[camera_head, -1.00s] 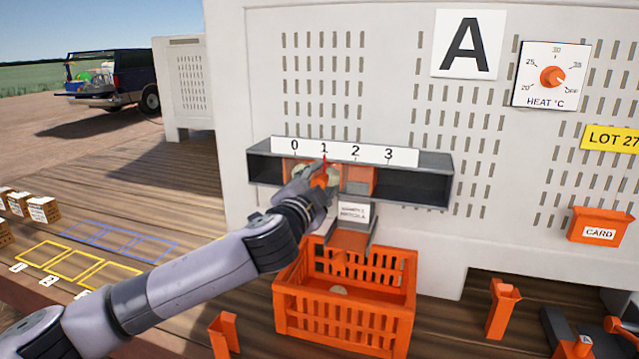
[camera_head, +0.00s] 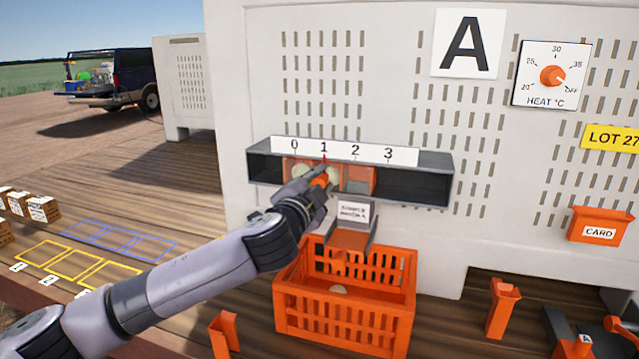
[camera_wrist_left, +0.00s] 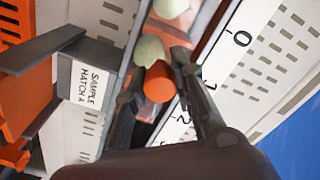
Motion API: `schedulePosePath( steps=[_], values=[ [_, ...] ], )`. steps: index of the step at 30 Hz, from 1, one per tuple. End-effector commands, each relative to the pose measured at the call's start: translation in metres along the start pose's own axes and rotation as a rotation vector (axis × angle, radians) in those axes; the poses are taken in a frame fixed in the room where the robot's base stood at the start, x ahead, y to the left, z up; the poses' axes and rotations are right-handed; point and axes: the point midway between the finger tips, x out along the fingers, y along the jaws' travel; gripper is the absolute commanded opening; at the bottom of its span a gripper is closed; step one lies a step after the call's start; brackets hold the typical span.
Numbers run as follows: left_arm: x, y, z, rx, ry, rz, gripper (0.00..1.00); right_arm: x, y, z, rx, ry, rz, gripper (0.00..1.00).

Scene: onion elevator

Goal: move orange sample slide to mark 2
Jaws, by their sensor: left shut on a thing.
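The orange sample slide (camera_head: 361,180) sits in a grey channel (camera_head: 418,187) on the wall, under a white scale marked 0 to 3. Its red pointer (camera_head: 324,160) is at mark 1. My left gripper (camera_head: 322,178) is at the front of the slide, shut on its orange knob, which shows as a round end in the left wrist view (camera_wrist_left: 159,82). The gripper hides part of the slide's front. Pale round onions (camera_wrist_left: 152,50) lie in the slide beside the knob. My right gripper is not in view.
Below the channel, a chute labelled sample hatch (camera_head: 352,212) leads to an orange crate (camera_head: 345,309) with a pale piece inside. The channel is empty to the right of the slide. A heat dial (camera_head: 552,76) and an orange card box (camera_head: 599,226) are on the wall at right.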

Motion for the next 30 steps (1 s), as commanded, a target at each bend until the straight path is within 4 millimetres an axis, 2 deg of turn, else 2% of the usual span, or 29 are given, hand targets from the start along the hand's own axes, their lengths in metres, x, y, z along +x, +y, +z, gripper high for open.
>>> schedulePosePath(
  steps=[4, 9, 13, 24, 25, 30],
  values=[
    [0.0, 0.007, -0.007, -0.003, 0.004, 0.003, 0.0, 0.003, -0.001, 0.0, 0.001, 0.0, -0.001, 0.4],
    [0.0, 0.029, -0.034, -0.006, 0.008, 0.005, 0.0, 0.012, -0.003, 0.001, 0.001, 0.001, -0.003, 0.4],
    [0.0, 0.038, -0.048, -0.004, 0.005, 0.005, 0.0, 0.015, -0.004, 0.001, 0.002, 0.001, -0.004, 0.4],
    [0.0, 0.038, -0.051, 0.001, -0.001, 0.001, 0.0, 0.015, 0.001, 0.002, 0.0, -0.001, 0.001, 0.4],
    [0.0, 0.038, -0.051, 0.001, -0.001, 0.001, 0.25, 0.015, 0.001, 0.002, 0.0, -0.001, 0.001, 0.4],
    [0.0, 0.038, -0.051, 0.0, -0.001, 0.001, 0.36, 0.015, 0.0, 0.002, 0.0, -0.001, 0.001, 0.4]
  ],
)
